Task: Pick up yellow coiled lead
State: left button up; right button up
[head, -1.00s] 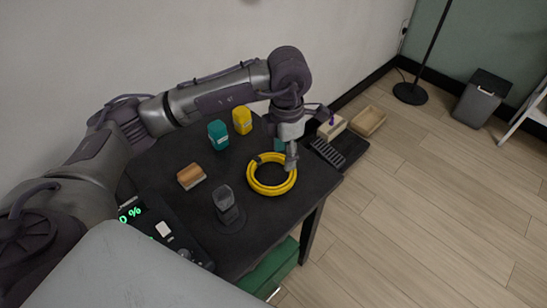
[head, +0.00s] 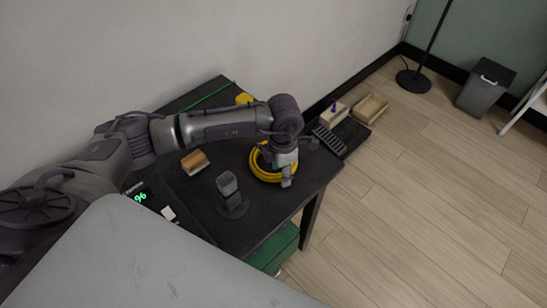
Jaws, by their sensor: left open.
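The yellow coiled lead (head: 259,172) lies flat on the black table (head: 265,217), near its right end. My left gripper (head: 286,181) is open and points down over the right side of the coil. The gripper and wrist hide the coil's upper right part. I cannot tell whether the fingers touch the lead. My right gripper does not show.
A brush with a wooden back (head: 195,162) and a dark grey holder on a round base (head: 231,195) stand left of the coil. A yellow bottle (head: 244,99) is partly hidden behind my arm. Beyond the table are a black rack (head: 329,141) and a wooden tray (head: 371,107).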

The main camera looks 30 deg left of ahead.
pick_arm(q)
jog(key=shift+f, duration=0.5)
grip_shut()
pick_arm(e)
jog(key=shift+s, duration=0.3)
pick_arm(q)
jog(key=shift+r, duration=0.1)
jog(key=shift+w+r, duration=0.1)
jog(key=shift+r, duration=0.3)
jog(key=r, duration=0.1)
jog(key=d+r+b, duration=0.1)
jog(key=r, duration=0.1)
jog(key=shift+r, duration=0.3)
jog(key=s+d+r+b, duration=0.1)
jog(key=s+d+r, duration=0.2)
jog(key=d+r, duration=0.3)
jog(key=d, duration=0.4)
jog(key=shift+d+r, duration=0.25)
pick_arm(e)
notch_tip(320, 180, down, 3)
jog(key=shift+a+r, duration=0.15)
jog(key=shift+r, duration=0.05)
